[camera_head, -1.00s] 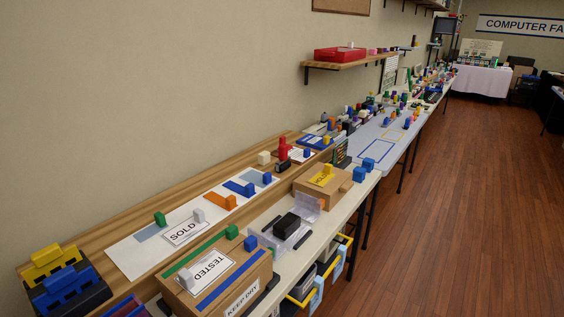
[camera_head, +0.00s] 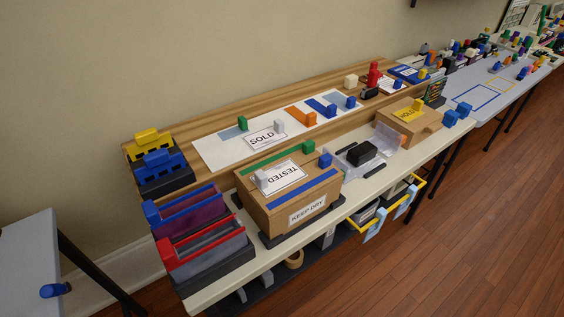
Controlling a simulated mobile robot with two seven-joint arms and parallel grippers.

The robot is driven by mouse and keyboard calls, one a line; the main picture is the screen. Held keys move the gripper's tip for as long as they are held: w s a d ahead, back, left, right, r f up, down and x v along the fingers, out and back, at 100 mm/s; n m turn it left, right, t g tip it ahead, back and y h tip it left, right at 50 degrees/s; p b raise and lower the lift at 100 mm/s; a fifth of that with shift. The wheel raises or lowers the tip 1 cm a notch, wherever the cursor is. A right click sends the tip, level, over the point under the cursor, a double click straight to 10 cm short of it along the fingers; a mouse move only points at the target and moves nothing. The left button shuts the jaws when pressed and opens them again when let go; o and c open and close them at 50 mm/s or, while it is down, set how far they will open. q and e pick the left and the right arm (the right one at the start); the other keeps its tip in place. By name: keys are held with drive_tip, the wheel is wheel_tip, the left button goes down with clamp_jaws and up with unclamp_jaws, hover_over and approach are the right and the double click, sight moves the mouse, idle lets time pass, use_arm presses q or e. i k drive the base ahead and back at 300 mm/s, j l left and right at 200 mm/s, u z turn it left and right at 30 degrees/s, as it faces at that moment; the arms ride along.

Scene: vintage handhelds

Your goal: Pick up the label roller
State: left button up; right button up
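I cannot make out for sure which thing is the label roller. On the long table, a black block-like device (camera_head: 362,152) sits on a clear plastic tray (camera_head: 349,168), with thin black bars beside it. A small upright red thing (camera_head: 374,74) stands farther back on the wooden riser. A tan ring like a tape roll (camera_head: 294,259) lies on the low shelf under the table. Neither of my grippers shows in the head view.
A cardboard box marked TESTED and KEEP DRY (camera_head: 306,212) stands at the table's front. Left of it are open purple and red bins (camera_head: 208,251). A smaller carton (camera_head: 422,127) stands right. A grey table (camera_head: 28,255) is at far left. The wooden floor (camera_head: 480,240) is clear.

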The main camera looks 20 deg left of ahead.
sight(371, 90)
drive_tip(key=z, duration=0.8)
drive_tip(key=i+l+z, duration=0.15)
drive_tip(key=i+z, duration=0.6)
drive_tip(key=i+l, duration=0.1)
drive_tip(key=i, duration=2.8)
drive_tip(key=i+u, duration=0.15)
drive_tip(key=u, duration=0.25)
drive_tip(key=i+u, duration=0.2)
drive_tip(key=u, duration=0.2)
drive_tip(key=i+l+u, duration=0.1)
drive_tip(key=u, duration=1.95)
drive_tip(key=l, duration=0.1)
